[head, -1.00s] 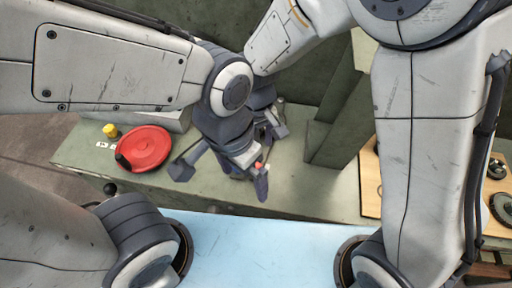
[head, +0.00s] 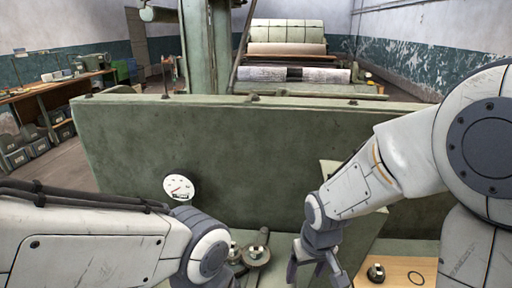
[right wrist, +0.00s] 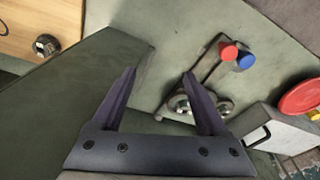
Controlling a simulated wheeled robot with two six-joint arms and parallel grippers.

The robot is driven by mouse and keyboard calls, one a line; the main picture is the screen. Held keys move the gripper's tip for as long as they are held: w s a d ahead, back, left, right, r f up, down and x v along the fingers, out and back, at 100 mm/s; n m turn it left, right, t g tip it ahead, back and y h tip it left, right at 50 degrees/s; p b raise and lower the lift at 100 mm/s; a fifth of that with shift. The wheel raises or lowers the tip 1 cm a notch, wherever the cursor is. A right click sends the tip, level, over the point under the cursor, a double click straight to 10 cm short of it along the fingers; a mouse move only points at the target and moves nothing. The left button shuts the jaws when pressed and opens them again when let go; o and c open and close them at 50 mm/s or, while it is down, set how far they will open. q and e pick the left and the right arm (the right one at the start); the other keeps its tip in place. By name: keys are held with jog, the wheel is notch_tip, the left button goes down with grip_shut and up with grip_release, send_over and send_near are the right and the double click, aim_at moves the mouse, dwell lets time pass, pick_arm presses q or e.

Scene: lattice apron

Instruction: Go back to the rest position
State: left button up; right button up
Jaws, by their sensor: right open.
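My right gripper (head: 318,277) hangs pointing down at the lower middle of the head view, over the bench (head: 295,248) and left of a wooden board (head: 405,265). In the right wrist view its two fingers (right wrist: 160,88) stand wide apart with nothing between them. Below the fingers are the bench top and a green upright (right wrist: 70,85). My left arm comes in at the lower left of the head view. Its gripper is out of the frame.
A tall green panel (head: 270,150) stands behind the bench, with a white dial (head: 179,188) before it. The right wrist view shows a red knob (right wrist: 228,52), a blue knob (right wrist: 245,61), a red disc (right wrist: 302,98) and a grey box (right wrist: 280,140).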

jog(key=s+d+m, duration=0.2)
jog(key=d, duration=0.5)
jog(key=s+a+r+n+g, duration=0.1)
jog(key=s+a+r+n, duration=0.2)
jog(key=s+a, duration=0.3)
jog(key=s+a+r+n, duration=0.3)
jog(key=s+a+n, duration=0.1)
jog(key=s+a, duration=0.3)
jog(key=shift+s+a+r+g+y, duration=0.3)
jog(key=shift+s+r+g, duration=0.1)
jog(key=shift+s, duration=0.15)
jog(key=shift+f, duration=0.1)
